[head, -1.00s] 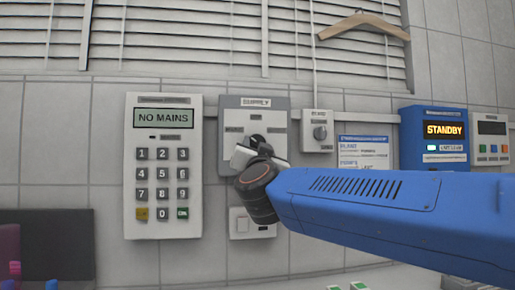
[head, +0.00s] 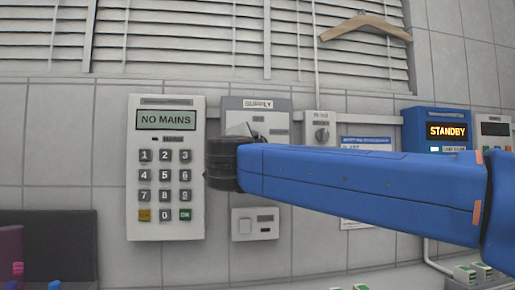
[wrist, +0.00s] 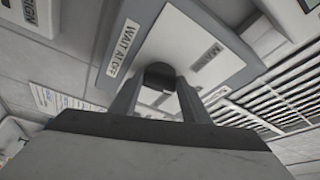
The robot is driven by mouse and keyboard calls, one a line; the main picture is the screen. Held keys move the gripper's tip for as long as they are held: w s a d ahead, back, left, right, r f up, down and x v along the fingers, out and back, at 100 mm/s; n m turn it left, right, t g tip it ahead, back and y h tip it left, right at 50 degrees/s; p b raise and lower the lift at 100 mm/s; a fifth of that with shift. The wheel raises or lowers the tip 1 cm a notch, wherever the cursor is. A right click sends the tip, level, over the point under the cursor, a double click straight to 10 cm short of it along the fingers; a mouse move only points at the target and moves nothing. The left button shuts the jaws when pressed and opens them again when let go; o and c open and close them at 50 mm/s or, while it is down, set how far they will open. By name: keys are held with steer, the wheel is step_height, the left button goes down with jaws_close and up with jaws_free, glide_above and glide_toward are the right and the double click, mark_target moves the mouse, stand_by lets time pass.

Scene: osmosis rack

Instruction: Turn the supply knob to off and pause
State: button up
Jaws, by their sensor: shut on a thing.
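The supply panel (head: 237,104) is a grey box with a white face on the wall, right of the keypad. In the wrist view the supply knob (wrist: 158,74) is dark and round. My gripper (wrist: 156,88) has its two fingers shut on the knob, one on each side. A "WAIT AT OFF" label (wrist: 126,46) and a label that seems to read "MAINS" (wrist: 207,57) lie on either side of the knob. The knob's pointer direction cannot be told.
A keypad unit (head: 165,168) reads "NO MAINS". A small switch plate (head: 255,223) sits below the supply panel. A smaller knob box (head: 320,131) is to its right. A blue unit (head: 437,117) reads "STANDBY". A wooden hanger (head: 366,27) hangs above.

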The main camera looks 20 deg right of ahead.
steer(key=shift+m, duration=0.6)
steer(key=shift+g, duration=0.3)
steer(key=o, duration=1)
steer(key=shift+o, duration=0.2)
steer(key=v, duration=1.7)
steer(key=shift+s, duration=0.2)
